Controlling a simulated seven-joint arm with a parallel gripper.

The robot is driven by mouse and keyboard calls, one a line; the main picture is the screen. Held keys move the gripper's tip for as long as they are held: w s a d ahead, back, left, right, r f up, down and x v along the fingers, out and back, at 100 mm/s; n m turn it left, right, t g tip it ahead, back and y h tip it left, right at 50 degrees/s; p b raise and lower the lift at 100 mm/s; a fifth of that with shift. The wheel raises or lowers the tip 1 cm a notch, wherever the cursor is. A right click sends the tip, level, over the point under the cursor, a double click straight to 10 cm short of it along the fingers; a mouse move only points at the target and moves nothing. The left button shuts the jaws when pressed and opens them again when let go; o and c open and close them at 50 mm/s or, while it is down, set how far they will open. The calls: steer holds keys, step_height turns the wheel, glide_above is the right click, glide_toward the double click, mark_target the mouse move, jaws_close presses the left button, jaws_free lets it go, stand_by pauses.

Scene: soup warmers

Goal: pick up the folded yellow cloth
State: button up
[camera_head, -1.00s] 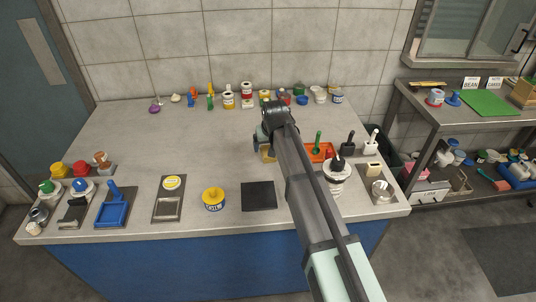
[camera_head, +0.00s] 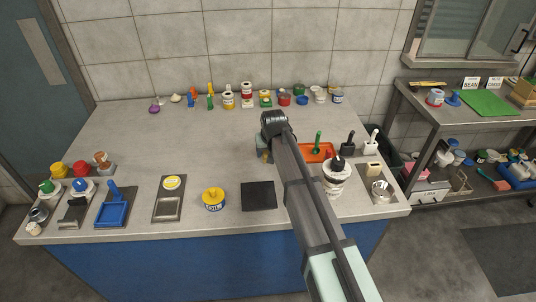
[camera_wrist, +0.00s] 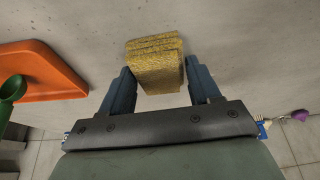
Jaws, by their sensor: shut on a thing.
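The folded yellow cloth (camera_wrist: 156,66) is between the two blue fingers of my gripper (camera_wrist: 159,88) in the wrist view. It is a thick, layered, textured block, and my gripper is shut on it. In the head view only a small part of the cloth (camera_head: 266,156) shows beside my gripper, over the middle of the counter; my arm hides the rest. I cannot tell whether the cloth touches the counter.
An orange tray (camera_head: 313,153) with a green-handled tool (camera_head: 317,139) lies just right of my arm. A black mat (camera_head: 258,203) and a yellow-topped tin (camera_head: 213,198) are at the front. Several small containers line the back. The counter's left middle is clear.

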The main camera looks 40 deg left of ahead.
steer(key=c, duration=0.3)
steer(key=shift+c, duration=0.2)
step_height(320, 180, up, 9)
steer(key=shift+f, duration=0.15)
steer(key=shift+r, duration=0.7)
steer(key=shift+c, duration=0.6)
steer(key=o, duration=0.5)
steer(key=c, duration=0.3)
glide_toward(268, 152)
steer(key=w+d, duration=0.1)
steer(key=w, duration=0.1)
steer(key=shift+c, duration=0.2)
steer(key=d+m+t+h, duration=0.1)
steer(key=d+m+h, duration=0.2)
steer(key=d+m, duration=0.3)
steer(key=m, duration=0.3)
steer(key=shift+w+t, duration=0.2)
steer(key=shift+t, duration=0.1)
